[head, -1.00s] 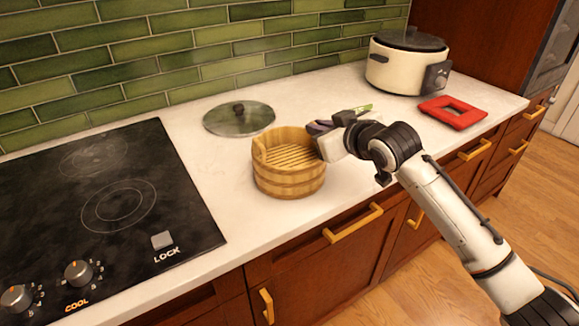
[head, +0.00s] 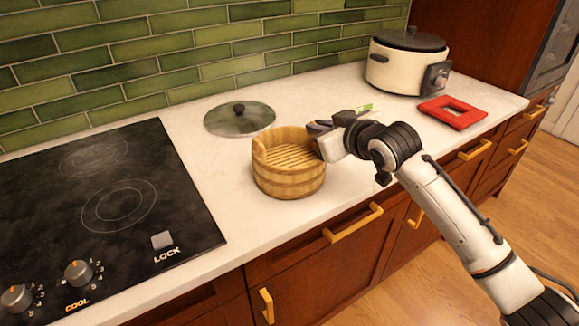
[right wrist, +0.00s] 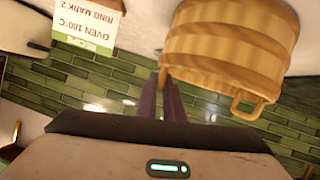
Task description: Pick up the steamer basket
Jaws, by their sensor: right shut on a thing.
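The steamer basket (head: 289,177) is a round, banded wooden tub with a slatted floor and a raised lug on its far left rim. In the head view it stands upright on the white counter, right of the cooktop. My right gripper (head: 317,129) reaches in from the right and is shut on the basket's right rim. In the right wrist view the basket (right wrist: 230,45) fills the upper right, and the dark fingers of my right gripper (right wrist: 171,82) meet its edge. The exact grip spot is partly hidden. My left gripper is not in view.
A glass lid (head: 239,118) lies behind the basket. The black cooktop (head: 100,205) is at left. A recipe card (right wrist: 88,22) shows in the wrist view.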

